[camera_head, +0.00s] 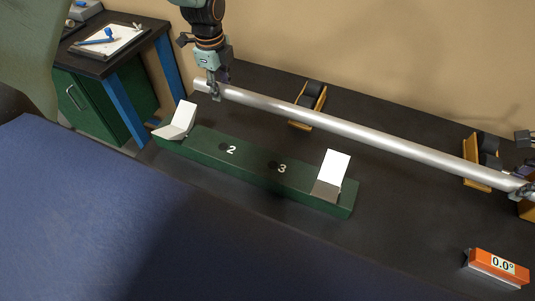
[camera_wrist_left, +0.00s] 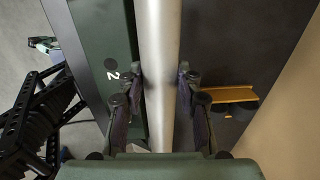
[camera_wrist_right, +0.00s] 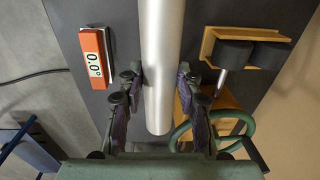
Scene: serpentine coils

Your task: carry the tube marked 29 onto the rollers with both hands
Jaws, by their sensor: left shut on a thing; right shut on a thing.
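A long silver tube (camera_head: 350,128) spans the bench at a slant in the head view; no number shows on it. My left gripper (camera_head: 214,92) is shut on its left end part, and my right gripper (camera_head: 522,189) is shut on its right end part. The tube also runs between the fingers in the left wrist view (camera_wrist_left: 160,40) and the right wrist view (camera_wrist_right: 162,50). It appears held above the bench. The rollers are black, on yellow stands: one left (camera_head: 309,103) and one right (camera_head: 482,162). In both wrist views they lie beside the tube, not under it.
A green rack (camera_head: 250,170) marked 2 and 3, with white angled cards (camera_head: 335,172) at its ends, lies in front of the tube. An orange display (camera_head: 498,266) reading 0.0° stands at the lower right. A green-handled wheel (camera_wrist_right: 235,125) is near the tube's right end.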

